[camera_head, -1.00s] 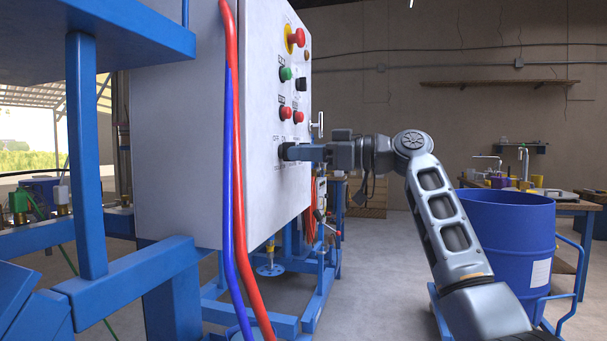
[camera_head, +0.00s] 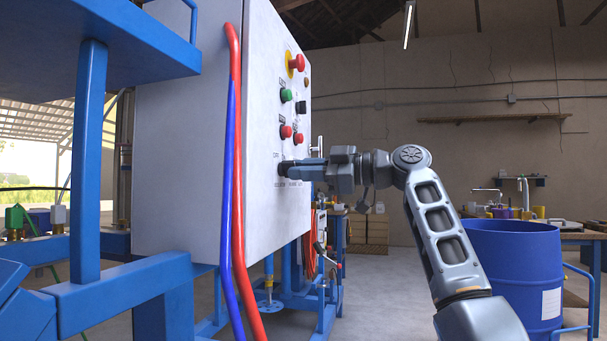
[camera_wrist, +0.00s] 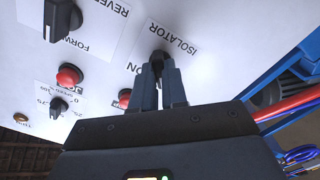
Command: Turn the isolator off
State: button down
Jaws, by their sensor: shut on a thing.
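The isolator knob (camera_wrist: 157,58) is a small black knob on a white label marked ISOLATOR on the panel, in the wrist view. My gripper (camera_wrist: 159,72) is shut on the knob, its two fingers on either side of it. In the head view my gripper (camera_head: 290,169) reaches the lower part of the control panel (camera_head: 262,110) from the right. The fingers partly hide the knob and the ON lettering. The knob's exact angle is hard to tell.
The panel holds a red emergency button (camera_head: 297,62), a green button (camera_head: 286,95), other red buttons and black knobs, including the forward/reverse knob (camera_wrist: 62,18). Red and blue hoses (camera_head: 236,150) run down the cabinet's near edge. A blue drum (camera_head: 515,265) stands at right.

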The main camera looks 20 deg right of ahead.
dwell(0.3)
jog(key=c, duration=1.2)
grip_release()
jog(key=shift+o, duration=0.2)
jog(key=v, duration=0.7)
jog(key=shift+s+d, duration=0.25)
jog(key=shift+d, duration=0.05)
jog(key=shift+f, duration=0.15)
